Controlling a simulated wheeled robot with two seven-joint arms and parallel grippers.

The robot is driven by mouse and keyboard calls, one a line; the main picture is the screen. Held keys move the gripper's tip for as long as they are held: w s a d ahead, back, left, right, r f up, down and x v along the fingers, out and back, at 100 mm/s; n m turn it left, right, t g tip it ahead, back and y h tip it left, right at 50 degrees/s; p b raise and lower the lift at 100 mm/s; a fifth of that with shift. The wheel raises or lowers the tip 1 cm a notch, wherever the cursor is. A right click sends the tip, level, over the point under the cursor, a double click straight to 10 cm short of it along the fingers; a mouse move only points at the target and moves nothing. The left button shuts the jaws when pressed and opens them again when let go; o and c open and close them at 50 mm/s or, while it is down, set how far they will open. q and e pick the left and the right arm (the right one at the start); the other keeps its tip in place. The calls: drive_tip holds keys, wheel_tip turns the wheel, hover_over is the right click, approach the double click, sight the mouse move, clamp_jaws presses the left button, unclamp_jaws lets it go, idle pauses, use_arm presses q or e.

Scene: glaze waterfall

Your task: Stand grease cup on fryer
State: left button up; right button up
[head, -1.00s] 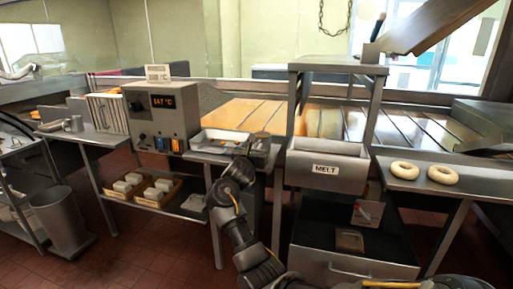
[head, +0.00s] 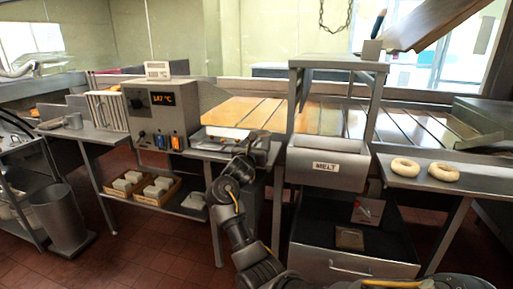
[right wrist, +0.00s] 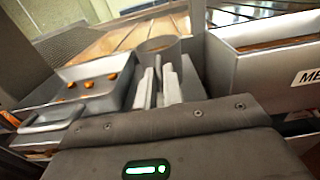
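A round, open metal cup with a brownish inside, probably the grease cup (right wrist: 158,45), shows in the right wrist view just beyond my right fingers (right wrist: 159,84). The two pale fingers are close together; whether they grip the cup cannot be told. In the head view my right gripper (head: 257,146) is over the shelf left of the MELT box, and I cannot make out the cup there. A grey control box with a lit temperature display (head: 160,99) stands left of it, by a long vat with golden panels (head: 238,111), probably the fryer. My left gripper is out of view.
A shallow metal tray with small orange pieces (right wrist: 95,88) lies left of the fingers. The MELT box (head: 328,168) stands close on the right, under a raised shelf (head: 335,65). Two pale rings (head: 405,168) lie on the right shelf.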

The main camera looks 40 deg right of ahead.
drive_tip(key=o, duration=0.4)
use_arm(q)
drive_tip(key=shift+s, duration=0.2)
use_arm(e)
drive_tip(key=shift+r, duration=0.1)
drive_tip(key=shift+r+p, duration=0.25)
drive_tip(key=shift+p, duration=0.25)
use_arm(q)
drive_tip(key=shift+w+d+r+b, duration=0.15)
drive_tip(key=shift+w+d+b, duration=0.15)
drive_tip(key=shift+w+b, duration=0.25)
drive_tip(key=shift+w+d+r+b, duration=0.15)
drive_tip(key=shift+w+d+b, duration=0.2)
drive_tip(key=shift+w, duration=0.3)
use_arm(e)
drive_tip(key=v, duration=1.2)
drive_tip(key=shift+f, duration=0.15)
